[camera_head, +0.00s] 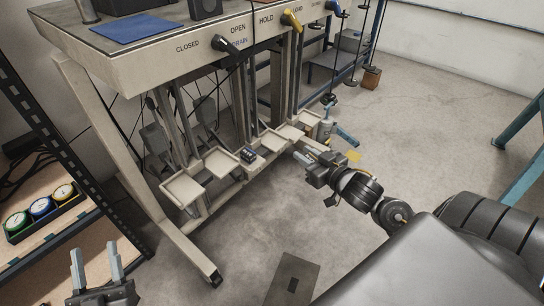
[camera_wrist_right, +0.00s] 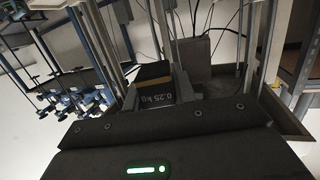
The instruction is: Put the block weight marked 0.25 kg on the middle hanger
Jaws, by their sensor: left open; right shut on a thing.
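Thin rods hang at the right end of the bench, one with a dark foot (camera_head: 328,98). I cannot tell which is the middle hanger. My left gripper (camera_head: 97,263) is open and empty at the lower left.
Pale trays (camera_head: 183,190) stand low under the bench (camera_head: 150,60), and a small dark block (camera_head: 249,155) sits among them. Round gauges (camera_head: 41,207) stand on a left shelf. The floor in the middle is largely clear.

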